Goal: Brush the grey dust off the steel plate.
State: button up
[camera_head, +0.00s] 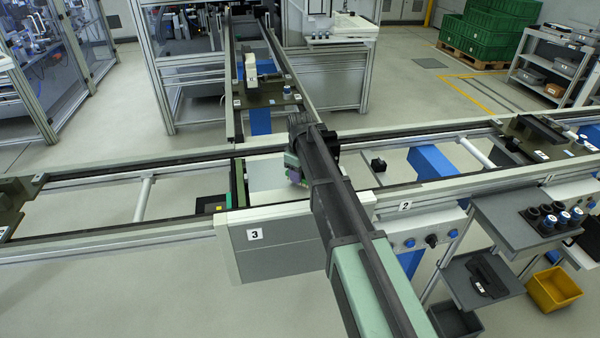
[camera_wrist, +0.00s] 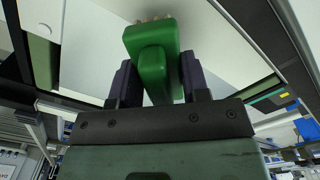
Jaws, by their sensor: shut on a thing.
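My gripper (camera_wrist: 157,78) is shut on a green brush (camera_wrist: 152,42) in the wrist view, with one dark finger on each side of its handle. Short tan bristles show at the brush's far end. A smooth pale plate (camera_wrist: 90,45), which looks like the steel plate, spreads behind the brush. I cannot tell whether the bristles touch it. In the head view the pale plate (camera_head: 264,173) lies at the rail crossing, partly hidden by my arm, with my gripper (camera_head: 294,174) over its right part. I cannot make out the grey dust in either view.
The conveyor rails (camera_head: 110,230) run left and right of the plate. A grey panel marked 3 (camera_head: 275,255) stands in front of it. A small black block (camera_head: 378,165) sits to its right. A grey shelf (camera_head: 515,220) with several cups is at the right.

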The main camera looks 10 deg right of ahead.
jog(key=shift+f+b, duration=0.35)
jog(key=shift+f, duration=0.35)
jog(key=shift+w+r, duration=0.15)
jog(key=shift+w, duration=1.75)
jog(key=s, duration=0.3)
jog(key=shift+s, duration=0.15)
jog(key=shift+s+r+p, duration=0.3)
jog(key=shift+r+p, duration=0.4)
jog(key=shift+p, duration=0.15)
notch_tip(320, 180, up, 6)
jog(key=p, duration=0.6)
jog(key=shift+r, duration=0.1)
notch_tip(320, 180, down, 6)
jog(key=b, duration=0.6)
